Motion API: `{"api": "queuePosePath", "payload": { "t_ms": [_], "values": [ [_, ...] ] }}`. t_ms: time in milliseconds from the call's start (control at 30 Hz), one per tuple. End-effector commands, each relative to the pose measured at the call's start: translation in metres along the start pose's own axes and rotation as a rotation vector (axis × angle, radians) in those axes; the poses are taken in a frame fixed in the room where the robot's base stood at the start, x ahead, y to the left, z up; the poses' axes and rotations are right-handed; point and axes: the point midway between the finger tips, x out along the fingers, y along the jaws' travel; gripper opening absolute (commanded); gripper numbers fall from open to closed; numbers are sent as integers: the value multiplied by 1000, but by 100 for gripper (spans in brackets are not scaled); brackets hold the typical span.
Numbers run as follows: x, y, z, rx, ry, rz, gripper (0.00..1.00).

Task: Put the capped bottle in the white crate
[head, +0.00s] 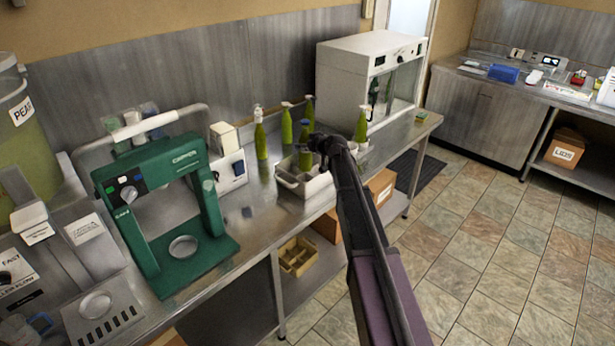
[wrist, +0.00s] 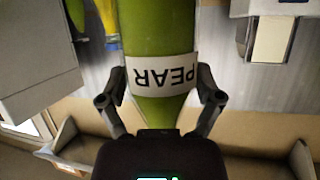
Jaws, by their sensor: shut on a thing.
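My gripper (head: 318,143) is shut on a green bottle (head: 305,156) over the white crate (head: 289,186) in the head view. A blue cap shows at the top of this bottle. In the wrist view my gripper (wrist: 160,92) has a finger on each side of the green bottle (wrist: 155,30), whose white label reads PEAR upside down. The crate stands on the steel counter. My gripper and arm hide part of it, so I cannot tell whether the bottle touches its floor.
Several green bottles with white tops (head: 261,140) stand behind and left of the crate; another (head: 361,127) is at its right end. A white cabinet (head: 345,80) stands beyond. A green press (head: 160,190) and white device (head: 230,168) are left. Some counter left of the crate is clear.

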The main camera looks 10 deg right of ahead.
Motion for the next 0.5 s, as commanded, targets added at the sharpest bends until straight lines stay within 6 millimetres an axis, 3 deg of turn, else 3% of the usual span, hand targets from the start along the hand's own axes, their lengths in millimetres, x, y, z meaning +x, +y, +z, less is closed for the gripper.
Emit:
{"api": "queuePosePath", "payload": {
  "t_ms": [500],
  "values": [
    [0,6,0,1,4,1,23]
  ]
}}
